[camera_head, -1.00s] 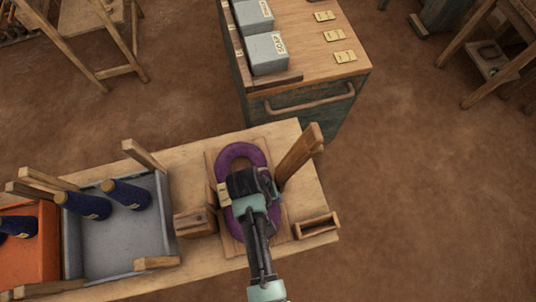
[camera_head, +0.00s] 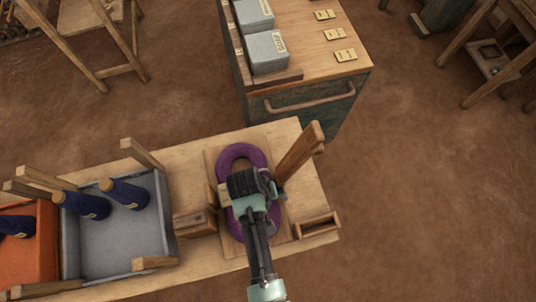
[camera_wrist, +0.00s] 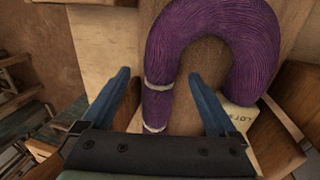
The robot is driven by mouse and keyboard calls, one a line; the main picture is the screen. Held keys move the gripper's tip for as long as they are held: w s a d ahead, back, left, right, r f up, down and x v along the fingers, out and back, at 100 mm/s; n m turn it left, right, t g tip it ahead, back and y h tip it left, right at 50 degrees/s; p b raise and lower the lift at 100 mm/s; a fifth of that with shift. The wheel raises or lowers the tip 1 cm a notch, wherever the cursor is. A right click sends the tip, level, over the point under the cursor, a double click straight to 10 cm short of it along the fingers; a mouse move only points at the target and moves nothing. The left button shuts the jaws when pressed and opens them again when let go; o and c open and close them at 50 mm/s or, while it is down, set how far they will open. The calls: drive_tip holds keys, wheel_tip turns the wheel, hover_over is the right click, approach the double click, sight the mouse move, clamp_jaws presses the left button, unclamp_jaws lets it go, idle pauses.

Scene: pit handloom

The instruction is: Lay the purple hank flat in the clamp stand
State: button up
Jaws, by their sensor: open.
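The purple hank (camera_head: 232,153) is an oval loop lying on the wooden board of the clamp stand (camera_head: 214,160). A tall wooden piece (camera_head: 298,153) leans up at the board's right. My open gripper (camera_head: 247,185) is over the hank and hides its middle. In the wrist view, the hank (camera_wrist: 215,22) shows as an arch with pale ties on its left limb. My gripper (camera_wrist: 158,78) has one finger on each side of that limb. A pale lot tag (camera_wrist: 240,118) is by the right limb. Whether the fingers touch the hank, I cannot tell.
A grey tray (camera_head: 108,252) with blue cones (camera_head: 125,193) and an orange tray (camera_head: 30,258) stand left on the bench (camera_head: 195,155). A small open wooden box (camera_head: 318,226) is at the right end. A cabinet (camera_head: 310,85) with grey boxes stands behind.

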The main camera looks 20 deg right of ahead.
wheel_tip(320, 180, up, 12)
drive_tip(key=a, duration=0.3)
drive_tip(key=w+r+t, duration=0.8)
drive_tip(key=w+r, duration=0.8)
drive_tip(key=w+r+t+y, duration=0.1)
drive_tip(key=w+r+t, duration=0.2)
drive_tip(key=r, duration=0.6)
drive_tip(key=w+r+t, duration=0.3)
drive_tip(key=r+t, duration=0.1)
drive_tip(key=r, duration=0.6)
drive_tip(key=s+a+r+t, duration=0.1)
drive_tip(key=s+r+t, duration=0.15)
drive_tip(key=r, duration=0.65)
drive_tip(key=s+a+r+t, duration=0.1)
drive_tip(key=r+t, duration=0.3)
drive_tip(key=r, duration=0.5)
drive_tip(key=s+r+t, duration=0.3)
drive_tip(key=s+r, duration=0.1)
drive_tip(key=r, duration=0.3)
drive_tip(key=s+r+t+y, duration=0.1)
drive_tip(key=s+r+t, duration=0.2)
drive_tip(key=s+r, duration=0.2)
wheel_tip(320, 180, up, 3)
drive_tip(key=shift+s+f, duration=0.15)
drive_tip(key=shift+s, duration=0.15)
drive_tip(key=shift+f, duration=0.15)
